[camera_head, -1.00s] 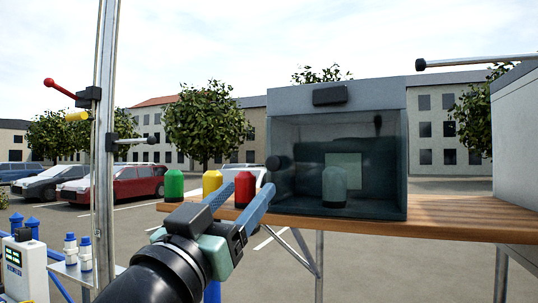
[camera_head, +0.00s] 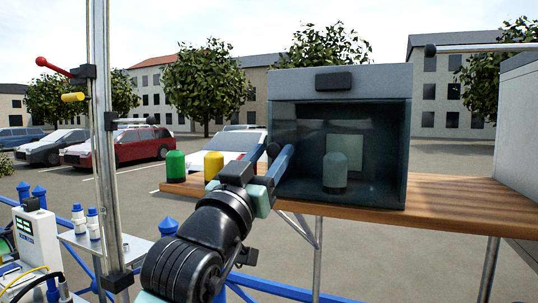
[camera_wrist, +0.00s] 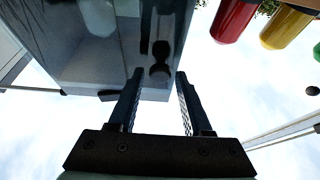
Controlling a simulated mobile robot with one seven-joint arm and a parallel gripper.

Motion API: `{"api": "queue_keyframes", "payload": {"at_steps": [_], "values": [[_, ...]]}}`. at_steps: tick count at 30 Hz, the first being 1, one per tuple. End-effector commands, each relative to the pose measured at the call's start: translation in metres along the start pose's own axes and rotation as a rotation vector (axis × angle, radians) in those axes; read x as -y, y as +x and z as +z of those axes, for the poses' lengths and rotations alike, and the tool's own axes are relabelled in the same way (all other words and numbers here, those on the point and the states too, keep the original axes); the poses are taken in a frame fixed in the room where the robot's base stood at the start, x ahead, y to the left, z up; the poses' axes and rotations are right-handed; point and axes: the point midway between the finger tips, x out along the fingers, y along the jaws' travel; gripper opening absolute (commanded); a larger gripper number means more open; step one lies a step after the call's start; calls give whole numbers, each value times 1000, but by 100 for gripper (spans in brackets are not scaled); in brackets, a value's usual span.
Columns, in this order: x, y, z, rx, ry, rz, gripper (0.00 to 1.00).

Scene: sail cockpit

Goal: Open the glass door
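The glass door (camera_head: 300,120) is the dark see-through front of a grey box (camera_head: 340,80) on a wooden table, and it looks closed. A black door knob (camera_head: 273,150) stands out at its left edge. A pale green, dark-based bottle (camera_head: 335,172) shows behind the glass. My gripper (camera_head: 279,160) is at the door's left edge, by the knob. In the wrist view my gripper (camera_wrist: 160,74) is open, its two fingers apart. The knob (camera_wrist: 160,60) appears in line with the gap between the fingertips; contact is not visible.
A green bottle (camera_head: 175,165) and a yellow bottle (camera_head: 213,165) stand on the table (camera_head: 440,190) left of the box. A red bottle (camera_wrist: 232,20) shows in the wrist view. A metal post (camera_head: 100,150) with levers rises at left. A grey cabinet (camera_head: 520,140) is at right.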

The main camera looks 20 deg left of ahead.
Motion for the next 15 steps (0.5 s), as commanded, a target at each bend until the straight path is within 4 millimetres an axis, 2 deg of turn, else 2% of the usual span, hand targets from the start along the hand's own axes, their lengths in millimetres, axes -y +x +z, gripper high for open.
{"api": "queue_keyframes", "payload": {"at_steps": [1,7,15], "values": [[0,0,0,0,0,0,38],[0,0,0,0,0,0,2],[0,0,0,0,0,0,0]]}}
